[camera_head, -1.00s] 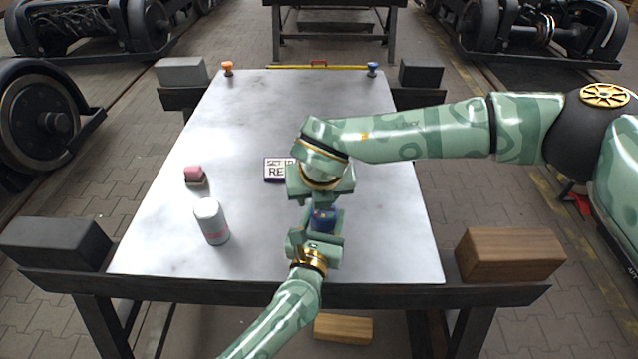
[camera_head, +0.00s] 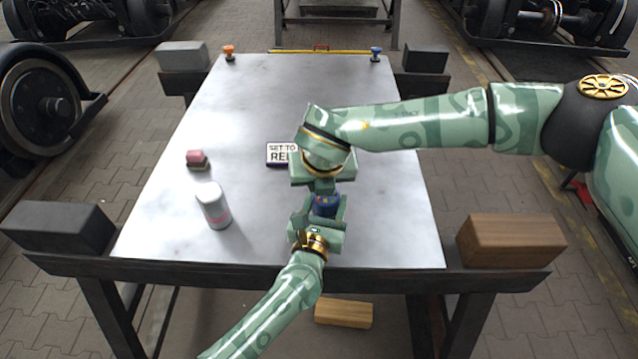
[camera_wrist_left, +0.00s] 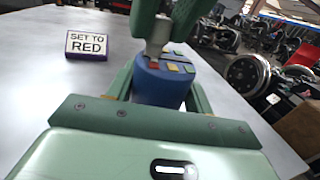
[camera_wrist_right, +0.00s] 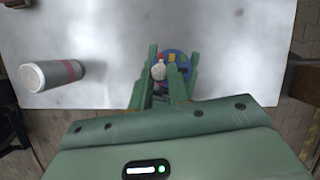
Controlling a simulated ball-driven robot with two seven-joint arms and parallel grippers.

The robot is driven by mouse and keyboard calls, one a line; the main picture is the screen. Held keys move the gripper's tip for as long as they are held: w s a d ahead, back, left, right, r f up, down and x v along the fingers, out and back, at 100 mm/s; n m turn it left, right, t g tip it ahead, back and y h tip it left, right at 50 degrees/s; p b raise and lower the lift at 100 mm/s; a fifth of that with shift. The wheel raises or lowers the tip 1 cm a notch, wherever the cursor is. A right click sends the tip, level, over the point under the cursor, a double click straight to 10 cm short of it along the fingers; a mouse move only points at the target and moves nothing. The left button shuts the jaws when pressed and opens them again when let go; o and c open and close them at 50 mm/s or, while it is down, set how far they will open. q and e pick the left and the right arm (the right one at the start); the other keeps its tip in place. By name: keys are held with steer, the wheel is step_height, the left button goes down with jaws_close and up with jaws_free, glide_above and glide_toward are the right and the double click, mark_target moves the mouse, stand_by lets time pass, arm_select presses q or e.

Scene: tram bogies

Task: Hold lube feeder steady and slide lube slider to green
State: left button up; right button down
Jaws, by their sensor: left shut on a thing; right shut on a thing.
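The lube feeder (camera_head: 326,205) is a blue drum with red, yellow and green patches on its top face, seen best in the left wrist view (camera_wrist_left: 158,88). My left gripper (camera_head: 322,216) is shut on the feeder's sides. My right gripper (camera_head: 322,186) is over the feeder's top from the far side, shut on the lube slider, whose pale round knob (camera_wrist_right: 159,71) shows between its fingers in the right wrist view. In the left wrist view the right fingertips are at the red patch (camera_wrist_left: 157,66). The slider's base is partly hidden.
A sign (camera_head: 281,154) reading "SET TO RED" lies behind the feeder. A white can (camera_head: 213,206) and a pink-topped block (camera_head: 197,159) stand to the left. Orange (camera_head: 229,52) and blue (camera_head: 376,54) knobs stand at the back. The table's right front (camera_head: 400,230) is clear.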

arm_select(q)
steer(key=shift+a, duration=0.1)
arm_select(e)
steer(key=shift+d, duration=1.5)
steer(key=c, duration=1.3)
jaws_free()
steer(key=shift+o, duration=0.2)
steer(key=shift+s, duration=0.1)
steer(key=v, duration=1.2)
arm_select(q)
steer(key=o, duration=1.1)
